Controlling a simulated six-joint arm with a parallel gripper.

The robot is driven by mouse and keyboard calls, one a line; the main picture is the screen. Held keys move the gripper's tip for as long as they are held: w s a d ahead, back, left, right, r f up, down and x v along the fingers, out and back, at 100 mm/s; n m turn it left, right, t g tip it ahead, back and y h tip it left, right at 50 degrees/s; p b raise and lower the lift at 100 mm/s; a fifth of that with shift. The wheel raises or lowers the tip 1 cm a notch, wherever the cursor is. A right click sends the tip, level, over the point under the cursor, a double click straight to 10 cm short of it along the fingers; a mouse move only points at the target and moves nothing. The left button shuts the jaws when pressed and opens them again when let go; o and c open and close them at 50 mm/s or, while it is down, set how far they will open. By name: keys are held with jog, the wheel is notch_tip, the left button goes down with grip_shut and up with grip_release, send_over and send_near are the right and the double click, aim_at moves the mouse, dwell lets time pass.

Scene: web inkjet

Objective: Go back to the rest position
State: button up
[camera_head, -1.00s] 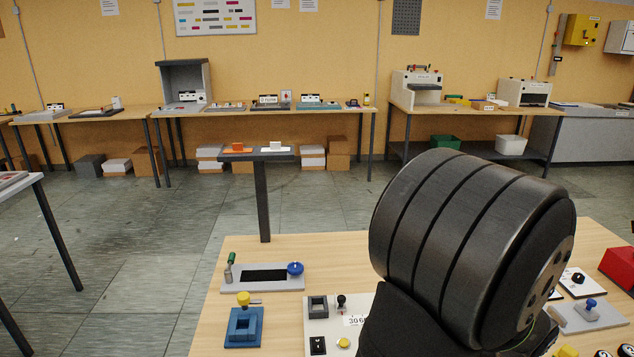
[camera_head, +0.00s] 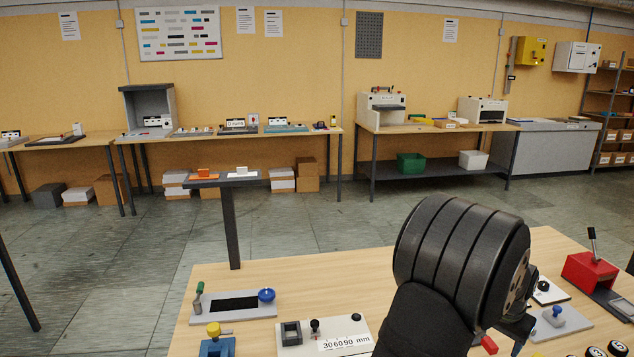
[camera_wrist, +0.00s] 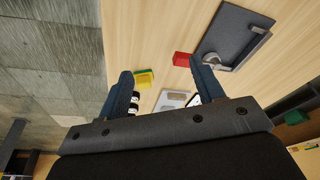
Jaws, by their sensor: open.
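My gripper (camera_wrist: 160,72) shows in the wrist view with its two dark blue fingers spread wide and nothing held between them. Beyond the fingers lies the wooden tabletop (camera_wrist: 160,30). In the head view my arm's thick black ribbed link stands over the right part of the same kind of wooden table (camera_head: 330,255).
A grey plate with a blue knob (camera_head: 267,295), a white gauge panel (camera_head: 300,336) and a red lever box (camera_head: 589,271) stand on the table around my arm. A small stand (camera_head: 222,181) is behind it. In the wrist view a dark tray (camera_wrist: 228,35) lies at upper right.

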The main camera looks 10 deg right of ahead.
jog(key=w+d+m, duration=0.3)
jog(key=w+d, duration=0.3)
jog(key=w, duration=0.5)
jog(key=shift+d+f+m+g+h, duration=0.2)
jog(key=shift+d+m+g+h, duration=0.1)
jog(key=shift+g, duration=0.1)
jog(key=s+a+n, duration=0.2)
jog(key=s+a, duration=0.3)
jog(key=s, duration=0.2)
jog(key=s+a+n+t, duration=0.1)
jog(key=s+a+n, duration=0.1)
jog(key=s+a, duration=0.3)
jog(key=s, duration=0.3)
jog(key=shift+s+n, duration=0.15)
jog(key=shift+n, duration=0.25)
jog(key=shift+r+y, duration=0.1)
jog(key=shift+y, duration=0.3)
